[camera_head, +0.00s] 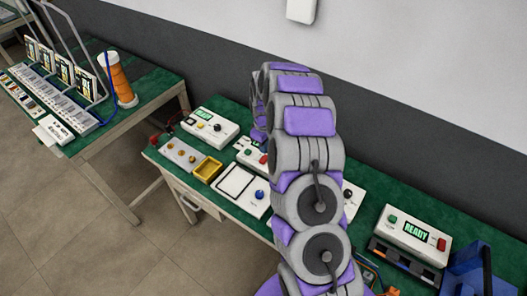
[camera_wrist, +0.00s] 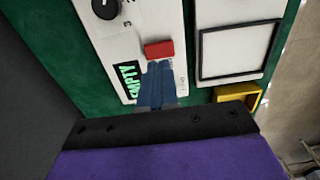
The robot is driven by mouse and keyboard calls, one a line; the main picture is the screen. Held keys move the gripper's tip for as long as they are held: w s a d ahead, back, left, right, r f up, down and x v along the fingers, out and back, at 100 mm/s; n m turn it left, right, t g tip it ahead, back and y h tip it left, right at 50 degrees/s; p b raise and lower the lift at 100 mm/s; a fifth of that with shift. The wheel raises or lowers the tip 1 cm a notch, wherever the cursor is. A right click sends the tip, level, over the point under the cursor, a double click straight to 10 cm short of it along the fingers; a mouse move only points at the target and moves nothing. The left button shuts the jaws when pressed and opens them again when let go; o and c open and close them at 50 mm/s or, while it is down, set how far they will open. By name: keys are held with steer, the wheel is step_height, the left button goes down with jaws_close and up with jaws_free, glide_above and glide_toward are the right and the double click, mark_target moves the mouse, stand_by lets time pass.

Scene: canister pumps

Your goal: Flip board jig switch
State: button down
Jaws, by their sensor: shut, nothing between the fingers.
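In the wrist view, a white box has a red rocker switch (camera_wrist: 158,49), a black knob (camera_wrist: 105,8) and a green-lit display (camera_wrist: 127,82) reading EMPTY. My gripper (camera_wrist: 156,68) is shut and empty, its blue fingertips over the box just beside the red switch. I cannot tell whether they touch it. To the right lies a white panel with a black square frame (camera_wrist: 238,50), perhaps the board jig. In the head view this framed panel (camera_head: 235,181) has a blue knob (camera_head: 260,195), and the white box (camera_head: 247,152) behind it is partly hidden by my arm. My fingertips are hidden there.
A yellow tray (camera_head: 208,169) and a panel with several orange knobs (camera_head: 179,153) sit to the left on the green bench. Another box (camera_head: 210,126) reads READY behind them. A box with a READY display (camera_head: 413,234) and a blue fixture (camera_head: 470,270) stand at right.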

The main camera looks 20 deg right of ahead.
mark_target(262, 159)
step_height(262, 159, up, 13)
steer(key=p, duration=0.2)
stand_by(0.3)
steer(key=shift+a+f+b, duration=0.15)
steer(key=shift+f+b, duration=0.6)
steer(key=shift+f, duration=0.1)
steer(key=shift+a+f+b, duration=0.1)
steer(key=shift+f+b, duration=0.65)
steer(key=shift+f, duration=0.1)
